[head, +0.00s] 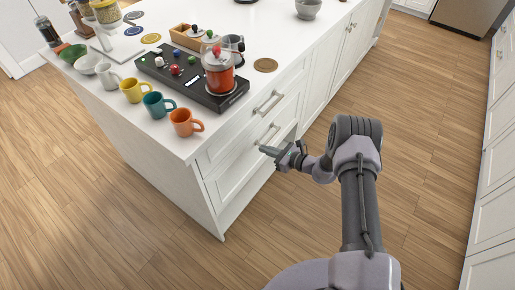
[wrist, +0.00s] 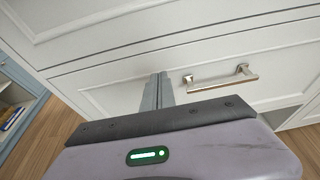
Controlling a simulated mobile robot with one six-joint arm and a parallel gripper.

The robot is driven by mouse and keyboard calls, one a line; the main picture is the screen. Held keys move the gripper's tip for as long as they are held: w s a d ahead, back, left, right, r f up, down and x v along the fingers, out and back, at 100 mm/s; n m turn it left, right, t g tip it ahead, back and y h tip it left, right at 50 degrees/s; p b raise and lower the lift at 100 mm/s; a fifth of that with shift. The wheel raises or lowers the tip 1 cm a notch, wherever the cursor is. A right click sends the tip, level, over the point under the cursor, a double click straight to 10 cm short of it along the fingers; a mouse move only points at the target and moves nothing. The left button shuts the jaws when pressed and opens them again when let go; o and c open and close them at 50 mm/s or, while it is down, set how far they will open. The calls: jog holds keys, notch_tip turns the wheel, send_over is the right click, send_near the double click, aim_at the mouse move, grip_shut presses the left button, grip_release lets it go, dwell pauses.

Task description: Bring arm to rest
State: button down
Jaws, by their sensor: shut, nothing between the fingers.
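My gripper (head: 268,150) is shut and empty, held in front of the white drawers of the kitchen island. In the wrist view its two fingers (wrist: 158,82) are together, pointing at the drawer fronts. A metal bar handle (wrist: 220,78) lies to the right of the fingertips, apart from them. In the head view the fingertips are close to the lower drawer handle (head: 268,134), and the gripper partly hides that drawer front. My arm reaches forward from the bottom right of the head view.
The island counter (head: 192,144) carries orange (head: 183,122), teal (head: 156,105) and yellow (head: 132,91) mugs by its near edge. A red-filled glass jug (head: 219,75) stands on a black machine (head: 215,100). Wooden floor (head: 400,120) is clear to the right, up to white cabinets (head: 497,210).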

jog(key=p+v, duration=0.2)
jog(key=v, duration=0.6)
jog(key=s+a+r+n+g+h, duration=0.1)
jog(key=s+a+r+n+g, duration=0.2)
jog(key=r, duration=0.7)
jog(key=s+a+r+n+g, duration=0.1)
jog(key=s+r+n, duration=0.1)
jog(key=r+n, duration=0.5)
jog(key=s+a+r+n+g+h, duration=0.1)
jog(key=s+a+r+n+g, duration=0.15)
jog(key=r, duration=0.95)
jog(key=s+d+r+n+t+h, duration=0.1)
jog(key=s+d+r+n+h, duration=0.1)
jog(key=s+r, duration=0.2)
jog(key=s+d+r+n+t+h, duration=0.1)
jog(key=s+d+r+n+h, duration=0.2)
jog(key=s, duration=0.8)
jog(key=s+d+r+n+t+h, duration=0.1)
jog(key=s+d+r+n+h, duration=0.1)
jog(key=s+r, duration=0.3)
jog(key=s+n, duration=0.1)
jog(key=s, duration=0.2)
jog(key=shift+d+t+h, duration=0.25)
jog(key=shift+t+h, duration=0.1)
jog(key=shift+h, duration=0.05)
jog(key=shift+r, duration=0.1)
